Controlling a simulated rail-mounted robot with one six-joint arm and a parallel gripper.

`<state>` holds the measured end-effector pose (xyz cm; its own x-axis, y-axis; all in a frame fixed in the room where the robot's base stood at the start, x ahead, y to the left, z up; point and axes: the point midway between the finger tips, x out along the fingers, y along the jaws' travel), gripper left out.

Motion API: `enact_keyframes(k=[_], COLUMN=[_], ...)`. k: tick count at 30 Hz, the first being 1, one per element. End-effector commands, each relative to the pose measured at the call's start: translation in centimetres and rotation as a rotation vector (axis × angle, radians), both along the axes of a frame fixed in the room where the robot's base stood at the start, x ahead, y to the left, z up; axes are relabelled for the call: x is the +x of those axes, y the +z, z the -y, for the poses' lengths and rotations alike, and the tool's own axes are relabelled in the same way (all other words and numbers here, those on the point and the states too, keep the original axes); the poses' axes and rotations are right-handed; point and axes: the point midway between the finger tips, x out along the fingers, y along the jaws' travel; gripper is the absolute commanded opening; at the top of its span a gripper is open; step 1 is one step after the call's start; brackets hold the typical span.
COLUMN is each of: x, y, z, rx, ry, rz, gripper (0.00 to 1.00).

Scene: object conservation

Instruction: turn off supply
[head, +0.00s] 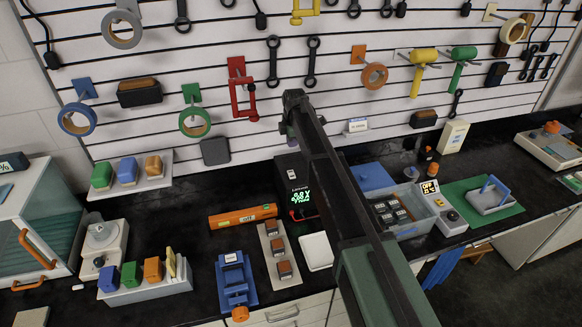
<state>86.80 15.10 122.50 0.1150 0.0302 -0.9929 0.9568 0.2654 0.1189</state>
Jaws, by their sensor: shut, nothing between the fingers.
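The supply looks to be the black box (296,176) at the back of the bench, just left of my arm in the head view. Its green display is lit with digits, too small to read surely. A red lead shows at its lower front, and my arm covers part of its right side. My arm crosses the middle of the picture from the lower right, and its dark far end stands up in front of the wall rack. My gripper cannot be made out, so its place relative to the supply is unclear.
An orange bar (242,216) and a tray of small blocks (279,255) lie left and in front of the supply. A blue clamp (234,280) stands at the front edge.

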Motion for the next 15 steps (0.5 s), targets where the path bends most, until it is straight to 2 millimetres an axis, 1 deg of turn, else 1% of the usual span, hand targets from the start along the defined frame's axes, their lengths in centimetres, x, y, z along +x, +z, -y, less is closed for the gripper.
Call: enact_keyframes(k=[4, 8, 11, 15], x=[0.0, 0.2, 0.4, 0.7], y=[-0.4, -1.9, -3.8, -7.0], z=[0.0, 0.0, -0.1, -0.2], rx=[0.001, 0.002, 0.002, 0.002], ry=[-0.001, -0.002, -0.002, -0.003], rz=[0.001, 0.002, 0.002, 0.002], gripper=[0.0, 0.0, 0.0, 0.0])
